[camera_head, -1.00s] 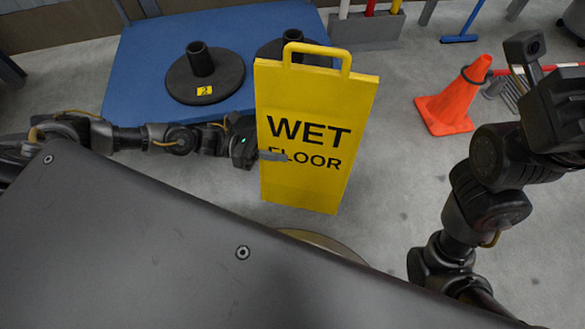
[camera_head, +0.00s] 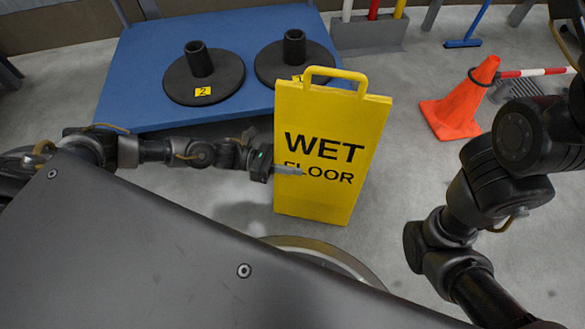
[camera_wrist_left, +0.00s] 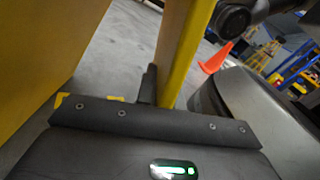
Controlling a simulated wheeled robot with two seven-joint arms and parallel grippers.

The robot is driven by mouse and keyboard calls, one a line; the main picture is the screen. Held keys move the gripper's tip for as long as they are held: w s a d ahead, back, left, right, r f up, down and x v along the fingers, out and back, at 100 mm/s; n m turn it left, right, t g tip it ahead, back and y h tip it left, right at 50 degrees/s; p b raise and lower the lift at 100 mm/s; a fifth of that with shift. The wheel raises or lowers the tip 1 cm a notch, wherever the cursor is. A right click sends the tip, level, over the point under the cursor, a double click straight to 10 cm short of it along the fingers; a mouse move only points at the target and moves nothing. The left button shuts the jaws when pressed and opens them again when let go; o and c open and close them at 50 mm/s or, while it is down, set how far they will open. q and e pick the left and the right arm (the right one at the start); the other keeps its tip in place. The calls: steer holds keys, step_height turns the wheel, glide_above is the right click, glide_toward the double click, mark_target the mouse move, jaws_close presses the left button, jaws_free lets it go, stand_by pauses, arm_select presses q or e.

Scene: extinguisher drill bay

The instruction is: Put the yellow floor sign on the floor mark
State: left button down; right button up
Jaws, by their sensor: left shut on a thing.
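The yellow floor sign (camera_head: 331,205) stands nearly upright, tilted slightly, with "WET FLOOR" on its face and a handle on top. My left gripper (camera_head: 288,170) reaches it from the left and is shut on its left edge, near the word "FLOOR". Yellow sign panels also show in the left wrist view (camera_wrist_left: 188,50), around the dark finger. Whether the sign's foot touches the floor I cannot tell. I cannot make out the floor mark with certainty. A curved rim (camera_head: 345,262) shows below the sign, partly hidden by my body. My right arm is at the right; its gripper is out of view.
A blue platform (camera_head: 140,65) at the back left bears two black round bases (camera_head: 205,92) (camera_head: 294,72). An orange cone (camera_head: 460,105) stands right of the sign, near a red-white bar (camera_head: 535,72). A grey rack (camera_head: 368,37) is behind. Floor between sign and cone is clear.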

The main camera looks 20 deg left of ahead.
arm_select(q)
steer(key=shift+r, duration=0.2)
steer(key=shift+f, duration=0.3)
steer(key=c, duration=1.8)
jaws_free()
steer(key=shift+o, duration=1.4)
